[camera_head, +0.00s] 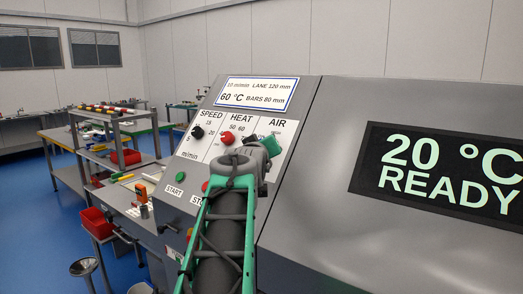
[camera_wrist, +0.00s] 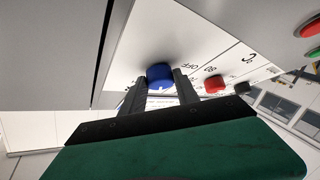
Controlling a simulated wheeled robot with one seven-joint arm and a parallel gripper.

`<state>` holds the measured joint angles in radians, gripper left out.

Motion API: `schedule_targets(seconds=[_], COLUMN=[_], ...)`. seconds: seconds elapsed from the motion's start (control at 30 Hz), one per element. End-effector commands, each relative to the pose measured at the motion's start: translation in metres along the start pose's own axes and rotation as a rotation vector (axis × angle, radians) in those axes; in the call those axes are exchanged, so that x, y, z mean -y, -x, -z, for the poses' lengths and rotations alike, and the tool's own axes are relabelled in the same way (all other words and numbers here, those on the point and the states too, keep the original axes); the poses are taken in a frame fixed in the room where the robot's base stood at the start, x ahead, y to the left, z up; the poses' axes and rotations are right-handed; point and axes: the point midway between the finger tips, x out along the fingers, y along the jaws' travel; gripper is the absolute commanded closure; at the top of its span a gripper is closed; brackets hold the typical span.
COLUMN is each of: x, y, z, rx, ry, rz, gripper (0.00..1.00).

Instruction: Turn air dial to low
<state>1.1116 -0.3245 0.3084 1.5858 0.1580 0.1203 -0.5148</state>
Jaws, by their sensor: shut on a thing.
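The air dial (camera_wrist: 160,76) is a blue knob on the white panel. In the wrist view my gripper (camera_wrist: 161,90) has one dark finger on each side of it and is shut on it. A short white mark shows on the knob's near face. The word OFF is legible on the panel just right of the knob; the other air labels are hidden or too small to read. In the head view my gripper (camera_head: 268,148) reaches the panel under the word AIR, and my arm hides the dial there.
The red heat dial (camera_head: 227,138) and black speed dial (camera_head: 197,132) sit left of the air dial. A green START button (camera_head: 180,177) and a red button (camera_head: 205,187) are below. A dark screen (camera_head: 440,175) reads 20 °C READY. A sign (camera_head: 257,93) lists 60 °C.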

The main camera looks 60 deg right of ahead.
Motion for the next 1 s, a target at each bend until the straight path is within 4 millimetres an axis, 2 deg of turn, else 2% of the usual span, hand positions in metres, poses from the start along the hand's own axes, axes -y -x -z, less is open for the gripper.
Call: schedule_targets(seconds=[0.1,0.5,1.0], x=[-0.0060,-0.0078,-0.0069], y=[-0.0002,-0.0012,-0.0013], z=[-0.0004,0.0013,0.0015], rx=[0.003,0.003,0.000], ry=[0.076,0.262,0.310], rz=[0.063,0.236,0.282], gripper=[1.00,1.00,1.00])
